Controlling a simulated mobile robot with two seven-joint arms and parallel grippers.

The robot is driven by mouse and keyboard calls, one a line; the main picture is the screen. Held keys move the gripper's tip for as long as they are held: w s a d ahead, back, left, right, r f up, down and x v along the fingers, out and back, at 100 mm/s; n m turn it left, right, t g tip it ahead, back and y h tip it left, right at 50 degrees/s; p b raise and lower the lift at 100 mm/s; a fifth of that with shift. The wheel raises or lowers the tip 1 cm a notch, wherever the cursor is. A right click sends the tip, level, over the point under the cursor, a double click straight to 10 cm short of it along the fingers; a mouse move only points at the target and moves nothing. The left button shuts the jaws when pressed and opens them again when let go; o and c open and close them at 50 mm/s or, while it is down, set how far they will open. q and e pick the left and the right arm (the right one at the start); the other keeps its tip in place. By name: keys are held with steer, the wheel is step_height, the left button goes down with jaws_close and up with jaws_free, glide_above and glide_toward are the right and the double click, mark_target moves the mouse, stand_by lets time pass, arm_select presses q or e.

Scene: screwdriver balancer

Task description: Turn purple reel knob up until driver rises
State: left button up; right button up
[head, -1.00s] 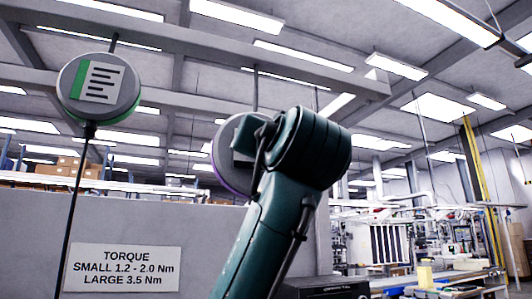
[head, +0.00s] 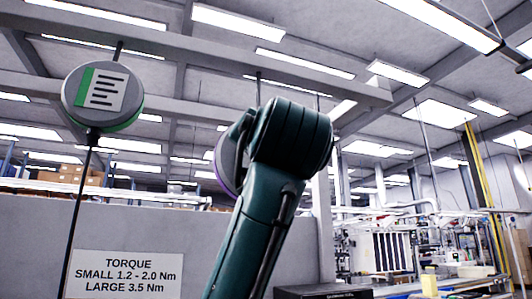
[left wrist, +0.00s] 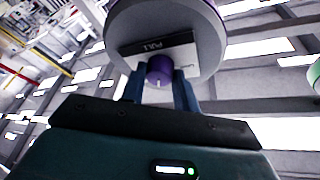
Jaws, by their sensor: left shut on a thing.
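The purple reel is a round grey disc with a purple rim (head: 222,172), hanging from the ceiling in the head view, mostly hidden behind my arm. In the left wrist view its grey face (left wrist: 150,22) fills the top, with a dark label reading PULL. The purple knob (left wrist: 159,68) sits below that label with a pale mark on it. My left gripper (left wrist: 159,84) has one finger on each side of the knob and is shut on it. In the head view my arm hides the fingers and knob. The driver is not visible in any view. My right gripper is not in view.
A second grey reel with a green rim (head: 102,92) hangs at the left, with a dark cable running down from it. A torque sign (head: 126,275) is on the grey wall panel. Workbenches and equipment (head: 440,255) stand far back at the right.

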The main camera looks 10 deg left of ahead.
arm_select(q)
steer(key=o, duration=1)
steer(key=shift+c, duration=0.2)
steer(key=shift+s, duration=0.1)
steer(key=b+v, duration=0.3)
steer(key=v, duration=1)
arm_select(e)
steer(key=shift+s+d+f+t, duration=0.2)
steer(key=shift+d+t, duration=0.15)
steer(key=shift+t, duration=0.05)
